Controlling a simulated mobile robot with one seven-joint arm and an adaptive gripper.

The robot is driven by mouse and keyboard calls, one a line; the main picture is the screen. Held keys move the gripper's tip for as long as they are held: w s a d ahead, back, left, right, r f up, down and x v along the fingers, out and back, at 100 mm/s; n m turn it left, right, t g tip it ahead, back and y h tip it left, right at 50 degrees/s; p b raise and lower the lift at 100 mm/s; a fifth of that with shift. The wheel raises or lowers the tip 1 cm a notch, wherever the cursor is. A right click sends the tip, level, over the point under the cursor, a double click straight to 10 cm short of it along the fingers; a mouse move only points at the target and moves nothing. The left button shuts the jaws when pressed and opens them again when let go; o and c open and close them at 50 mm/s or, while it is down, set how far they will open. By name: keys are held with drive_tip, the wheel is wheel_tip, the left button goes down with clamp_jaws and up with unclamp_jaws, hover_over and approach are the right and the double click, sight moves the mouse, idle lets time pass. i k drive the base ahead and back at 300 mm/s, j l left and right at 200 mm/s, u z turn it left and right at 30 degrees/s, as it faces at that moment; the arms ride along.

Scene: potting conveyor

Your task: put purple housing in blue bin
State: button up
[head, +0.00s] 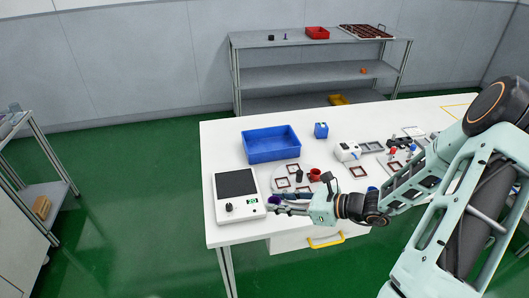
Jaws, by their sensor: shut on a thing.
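The blue bin (271,155) stands open and looks empty on the white table, behind and a little left of my gripper. My gripper (273,203) reaches in from the right, low over the front of the table, and is shut on the purple housing (273,199). The housing is small, dark purple and partly hidden by the fingers. I cannot tell whether it touches the table.
A white device with a dark top (238,197) stands just left of my gripper. A red cup (315,175), a black cylinder (299,176) and square frames lie behind the gripper. A shelf (320,76) is behind.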

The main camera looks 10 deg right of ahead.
sight(257, 147)
drive_tip(key=j+z, duration=0.1)
drive_tip(key=j, duration=0.55)
drive_tip(key=k+j+z, duration=0.1)
drive_tip(key=j, duration=1.2)
drive_tip(key=i+j+z, duration=0.1)
drive_tip(key=j, duration=0.3)
drive_tip(key=i+j+z, duration=0.1)
drive_tip(key=j, duration=0.35)
drive_tip(key=i+j+z, duration=0.1)
drive_tip(key=j, duration=0.3)
drive_tip(key=i+j+z, duration=0.2)
drive_tip(key=i+j, duration=0.35)
drive_tip(key=i, duration=0.15)
drive_tip(key=i+l+z, duration=0.1)
drive_tip(key=i, duration=0.85)
